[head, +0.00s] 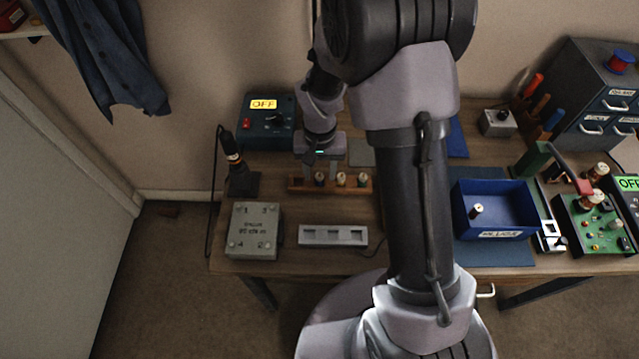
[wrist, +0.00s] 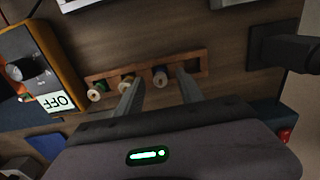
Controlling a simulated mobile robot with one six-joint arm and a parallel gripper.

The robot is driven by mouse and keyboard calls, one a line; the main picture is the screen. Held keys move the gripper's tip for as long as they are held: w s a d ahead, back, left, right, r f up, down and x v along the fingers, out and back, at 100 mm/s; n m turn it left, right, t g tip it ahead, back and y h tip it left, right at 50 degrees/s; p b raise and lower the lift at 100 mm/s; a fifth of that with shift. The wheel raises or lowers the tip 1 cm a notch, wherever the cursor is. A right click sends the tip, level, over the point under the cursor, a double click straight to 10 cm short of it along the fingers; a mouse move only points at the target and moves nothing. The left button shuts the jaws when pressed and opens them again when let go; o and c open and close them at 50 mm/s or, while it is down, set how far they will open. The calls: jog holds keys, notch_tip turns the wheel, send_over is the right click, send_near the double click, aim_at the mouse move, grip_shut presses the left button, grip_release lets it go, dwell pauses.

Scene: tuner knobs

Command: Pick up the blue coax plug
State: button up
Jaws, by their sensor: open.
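The blue coax plug (wrist: 160,77), a pale-topped cylinder with a blue band, stands in a wooden rack (wrist: 103,74). In the head view the plug (head: 319,179) is the leftmost of three in the rack (head: 351,190). My gripper (head: 320,171) is open and points down at that plug. In the wrist view the fingertips of my gripper (wrist: 159,82) lie on either side of the blue plug, with nothing gripped. I cannot tell how far the fingers reach down around it. The yellow plug (wrist: 127,82) and green plug (wrist: 97,90) stand beside it in the rack.
A grey slotted block (head: 333,236) and a numbered grey box (head: 254,231) lie in front of the rack. A teal box labelled OFF (head: 266,122) stands behind left. A blue tray (head: 493,195) with one plug and a circuit board (head: 597,225) are at right.

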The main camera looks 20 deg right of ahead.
jog(key=shift+f, duration=0.75)
jog(key=shift+r, duration=0.2)
jog(key=shift+c, duration=0.3)
grip_shut()
